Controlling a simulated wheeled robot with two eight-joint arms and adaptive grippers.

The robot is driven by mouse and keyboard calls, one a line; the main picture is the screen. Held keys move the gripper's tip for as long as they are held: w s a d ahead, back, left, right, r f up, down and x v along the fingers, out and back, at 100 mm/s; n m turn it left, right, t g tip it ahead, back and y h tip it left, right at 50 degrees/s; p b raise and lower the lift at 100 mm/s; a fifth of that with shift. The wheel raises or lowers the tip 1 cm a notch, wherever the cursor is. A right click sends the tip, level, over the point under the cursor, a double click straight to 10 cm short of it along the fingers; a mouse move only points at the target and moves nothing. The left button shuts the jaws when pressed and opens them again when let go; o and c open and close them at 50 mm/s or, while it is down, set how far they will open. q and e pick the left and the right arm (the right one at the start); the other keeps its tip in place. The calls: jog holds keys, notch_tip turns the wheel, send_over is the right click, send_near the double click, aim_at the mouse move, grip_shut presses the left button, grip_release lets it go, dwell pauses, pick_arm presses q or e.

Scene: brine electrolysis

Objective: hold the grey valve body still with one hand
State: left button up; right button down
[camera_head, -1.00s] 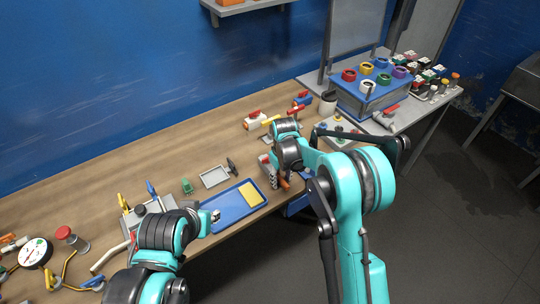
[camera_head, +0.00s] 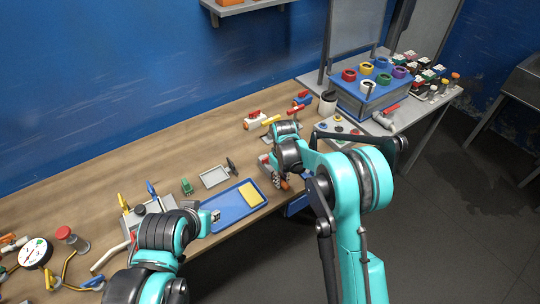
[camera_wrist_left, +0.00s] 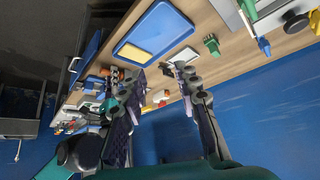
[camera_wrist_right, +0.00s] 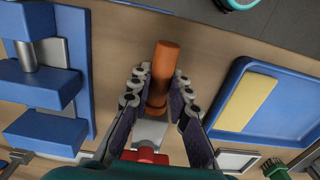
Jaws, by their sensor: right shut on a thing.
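In the right wrist view a grey valve body (camera_wrist_right: 150,131) lies between the fingers of my right gripper (camera_wrist_right: 159,85), with a red part (camera_wrist_right: 148,156) below it. An orange-brown cylinder (camera_wrist_right: 164,66) is in line with it and sticks out past the fingertips. The fingers close around this assembly; the exact contact is partly hidden. In the head view the right gripper (camera_head: 278,178) is low at the table's front edge, and the arm hides most of the valve. My left gripper (camera_wrist_left: 154,78) is open and empty; in the head view it is near the blue tray's left end.
The blue tray (camera_head: 226,217) with a yellow pad (camera_head: 251,195) lies between the grippers. A blue vise-like block (camera_wrist_right: 45,85) stands beside the right gripper. A small grey tray (camera_head: 214,177) and green piece (camera_head: 187,186) lie behind. Bare wood is free towards the back wall.

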pick_arm(q)
jog(key=shift+w+r, duration=0.1)
jog(key=shift+c, duration=0.8)
jog(key=w+d+r+m+g, duration=0.2)
jog(key=w+d+r+m, duration=0.15)
jog(key=w, duration=0.55)
jog(key=w+d+r+m+g, duration=0.2)
jog(key=w+r, duration=0.2)
jog(key=w, duration=0.5)
jog(key=w+d+f+m+g, duration=0.25)
jog(key=w+d, duration=0.25)
jog(key=w, duration=0.4)
jog(key=w+d+f+m, duration=0.3)
jog(key=w+d+f, duration=0.15)
jog(key=f, duration=0.25)
jog(key=shift+g, duration=0.35)
jog(key=f, duration=0.7)
jog(key=w+f, duration=0.1)
jog(key=f, duration=0.3)
jog(key=shift+a+f, duration=0.1)
jog(key=shift+a, duration=0.05)
